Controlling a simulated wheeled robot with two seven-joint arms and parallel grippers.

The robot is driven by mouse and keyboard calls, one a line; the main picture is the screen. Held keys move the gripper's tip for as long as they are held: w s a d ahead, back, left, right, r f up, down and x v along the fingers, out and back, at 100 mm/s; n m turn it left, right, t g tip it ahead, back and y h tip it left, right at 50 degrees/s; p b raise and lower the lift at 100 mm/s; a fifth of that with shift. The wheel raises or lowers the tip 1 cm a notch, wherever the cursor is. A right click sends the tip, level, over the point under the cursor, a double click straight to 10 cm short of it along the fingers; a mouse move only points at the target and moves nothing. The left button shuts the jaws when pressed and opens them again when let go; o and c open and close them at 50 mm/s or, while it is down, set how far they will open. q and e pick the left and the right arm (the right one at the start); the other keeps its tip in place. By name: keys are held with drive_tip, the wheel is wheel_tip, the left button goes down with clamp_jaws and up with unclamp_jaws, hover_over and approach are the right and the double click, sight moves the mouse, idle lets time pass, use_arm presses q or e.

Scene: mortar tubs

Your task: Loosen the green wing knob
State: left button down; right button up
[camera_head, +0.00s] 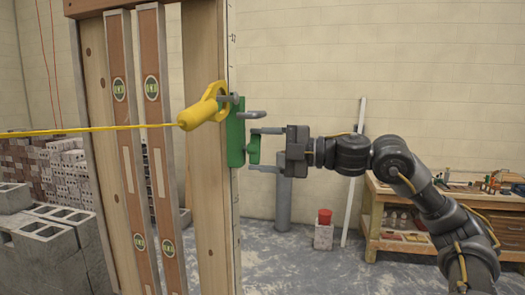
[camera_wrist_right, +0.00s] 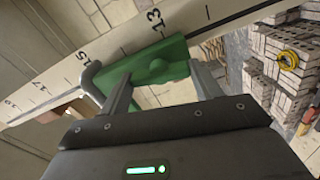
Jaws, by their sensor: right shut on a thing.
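The green wing knob (camera_head: 254,150) sticks out from the right side of a green bracket (camera_head: 236,135) on the upright wooden post. My right gripper (camera_head: 257,150) reaches it from the right, one finger above and one below, shut on the knob. In the right wrist view the fingertips (camera_wrist_right: 163,78) are at the green knob (camera_wrist_right: 158,70), with the green bracket body behind it against a white numbered scale. How tightly the knob sits cannot be seen. My left gripper is not in view.
A yellow holder (camera_head: 200,112) with a taut yellow string is beside the bracket. A grey lever (camera_head: 251,114) sits just above my fingers. Wooden levels (camera_head: 122,120) stand to the left. A workbench (camera_head: 375,205) stands behind my right arm.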

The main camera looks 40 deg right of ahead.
drive_tip(key=shift+n, duration=1.1)
